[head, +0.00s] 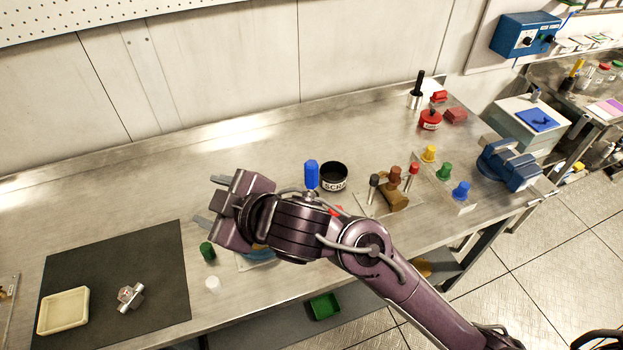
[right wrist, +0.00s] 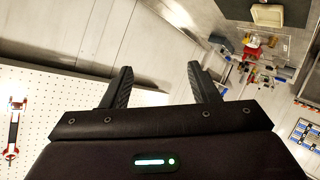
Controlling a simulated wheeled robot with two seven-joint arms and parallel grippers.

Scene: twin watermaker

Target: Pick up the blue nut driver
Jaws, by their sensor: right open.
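A blue handle (head: 311,174), which looks like the blue nut driver, stands upright on the bench just behind my right arm. Its lower part is hidden by the arm, so I cannot tell what it stands in. My right gripper (head: 208,203) is open and empty, to the left of the blue handle, with its fingers pointing left, away from it. In the right wrist view, nothing is between the spread fingers (right wrist: 160,86). My left gripper is not in view.
A black-mouthed scrap cup (head: 334,177) stands right of the blue handle. Further right are a brown valve piece (head: 393,195), coloured knobs (head: 444,172) and a blue vise (head: 510,165). A dark mat (head: 160,275) lies front left. The bench's back left is clear.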

